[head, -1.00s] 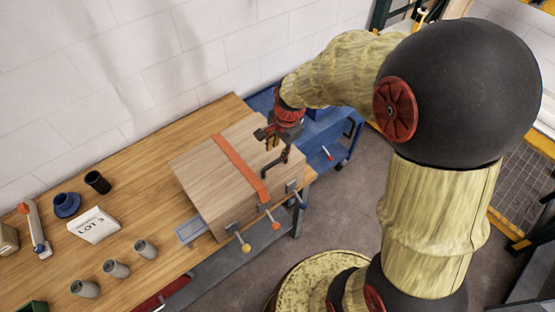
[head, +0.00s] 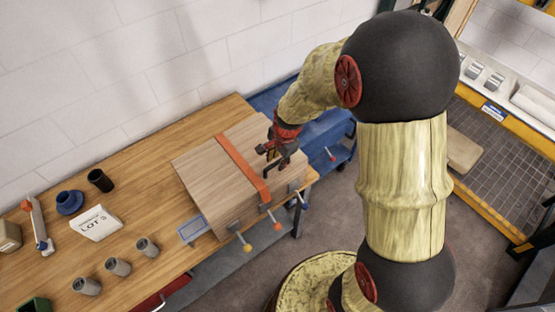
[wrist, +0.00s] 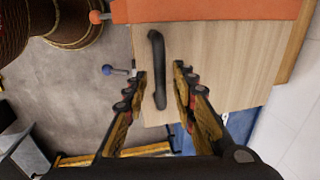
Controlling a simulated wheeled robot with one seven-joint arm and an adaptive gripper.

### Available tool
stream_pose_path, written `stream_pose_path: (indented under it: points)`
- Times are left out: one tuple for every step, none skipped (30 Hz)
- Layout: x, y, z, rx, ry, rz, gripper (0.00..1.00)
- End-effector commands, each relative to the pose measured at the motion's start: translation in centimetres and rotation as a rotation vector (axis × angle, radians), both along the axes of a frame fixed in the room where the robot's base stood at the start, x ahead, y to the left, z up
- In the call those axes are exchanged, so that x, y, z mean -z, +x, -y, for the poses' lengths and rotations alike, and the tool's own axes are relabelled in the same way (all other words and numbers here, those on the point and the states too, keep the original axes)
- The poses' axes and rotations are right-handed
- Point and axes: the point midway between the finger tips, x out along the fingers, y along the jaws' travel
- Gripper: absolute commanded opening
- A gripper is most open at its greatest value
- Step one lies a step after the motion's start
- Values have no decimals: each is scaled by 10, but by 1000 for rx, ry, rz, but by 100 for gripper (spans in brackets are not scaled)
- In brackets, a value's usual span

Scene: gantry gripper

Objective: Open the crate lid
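The wooden crate (head: 205,175) stands on the workbench with its lid (head: 245,150) down and an orange strap (head: 240,165) across it. The strap also shows in the wrist view (wrist: 215,10). Levers with yellow (head: 247,248), orange (head: 277,227) and blue (head: 305,206) knobs stick out along the crate's front side. A black bar handle (wrist: 157,65) is on the lid. My gripper (wrist: 160,82) is open, with one finger on each side of the handle's lower part. The handle lies nearer the left finger; contact cannot be told. In the head view my gripper (head: 280,157) is over the crate's right part.
Grey cups (head: 118,267), a blue part (head: 69,202), a black cup (head: 100,180) and a "LOT" card (head: 95,223) sit left on the workbench (head: 150,150). A blue cart (head: 320,135) stands behind the crate. A white wall runs along the bench's back.

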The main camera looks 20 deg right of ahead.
Motion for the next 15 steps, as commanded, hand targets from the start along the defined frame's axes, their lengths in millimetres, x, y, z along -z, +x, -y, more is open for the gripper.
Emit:
stream_pose_path:
  points:
    - [0,0,0,0,0,0,22]
    - [0,0,0,0,0,0,20]
    - [0,0,0,0,0,0,18]
    - [0,0,0,0,0,0,16]
    - [0,0,0,0,0,0,15]
    - [0,0,0,0,0,0,12]
    - [0,0,0,0,0,0,11]
    - [0,0,0,0,0,0,9]
    - [0,0,0,0,0,0,7]
    - [0,0,0,0,0,0,5]
    - [0,0,0,0,0,0,3]
    - [0,0,0,0,0,0,1]
    - [0,0,0,0,0,0,0]
    - [0,0,0,0,0,0,0]
    - [0,0,0,0,0,0,0]
